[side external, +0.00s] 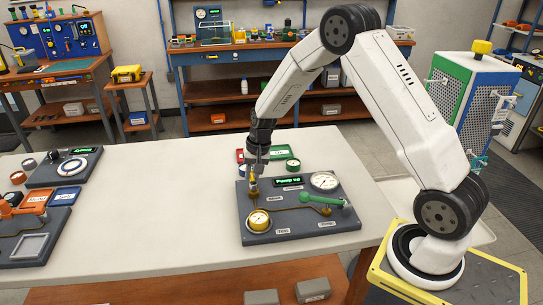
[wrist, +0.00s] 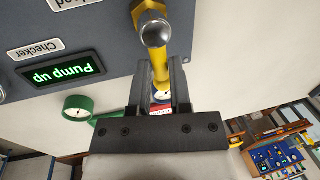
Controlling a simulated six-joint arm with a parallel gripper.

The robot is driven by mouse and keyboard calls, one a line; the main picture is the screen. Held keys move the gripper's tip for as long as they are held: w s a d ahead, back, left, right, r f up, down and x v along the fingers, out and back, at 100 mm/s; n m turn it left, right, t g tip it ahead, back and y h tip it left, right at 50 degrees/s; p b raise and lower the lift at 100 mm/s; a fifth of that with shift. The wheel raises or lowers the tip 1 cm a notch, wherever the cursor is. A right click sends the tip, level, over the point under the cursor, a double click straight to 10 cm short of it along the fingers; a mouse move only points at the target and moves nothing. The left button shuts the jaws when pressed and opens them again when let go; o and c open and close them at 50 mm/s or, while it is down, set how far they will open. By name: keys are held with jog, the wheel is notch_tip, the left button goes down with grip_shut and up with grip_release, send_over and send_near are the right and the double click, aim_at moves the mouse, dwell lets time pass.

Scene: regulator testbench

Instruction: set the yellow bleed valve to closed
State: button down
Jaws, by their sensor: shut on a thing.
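The yellow bleed valve (side external: 253,190) stands at the far left corner of the grey testbench panel (side external: 300,226). In the wrist view its yellow lever (wrist: 161,58) runs between my fingers, with a silver rounded cap and a brass hex fitting (wrist: 150,8) at its end. My gripper (side external: 254,176) points down at the valve from above, and in the wrist view my gripper (wrist: 161,68) is shut on the lever. The fingers hide part of the valve in the side view, and its marked positions cannot be read.
The panel holds a green display (side external: 288,181) reading "Pump up", a white gauge (side external: 324,181), a brass gauge (side external: 258,220) and a green lever (side external: 322,199). Red and green trays (side external: 279,152) lie behind it.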

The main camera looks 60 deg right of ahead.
jog(key=shift+m, duration=0.3)
jog(key=c, duration=0.5)
grip_release()
jog(key=shift+c, duration=0.2)
jog(key=shift+r, duration=0.1)
notch_tip(320, 180, up, 8)
jog(key=s+d, duration=0.1)
jog(key=shift+f, duration=0.25)
jog(key=shift+s, duration=0.1)
jog(key=s+a+n, duration=0.4)
jog(key=s+a, duration=0.1)
jog(key=s, duration=0.4)
jog(key=s+a+r+n+t+h, duration=0.1)
jog(key=s+a+n, duration=0.4)
jog(key=s, duration=0.4)
jog(key=shift+a+h, duration=0.2)
jog(key=shift+h, duration=0.1)
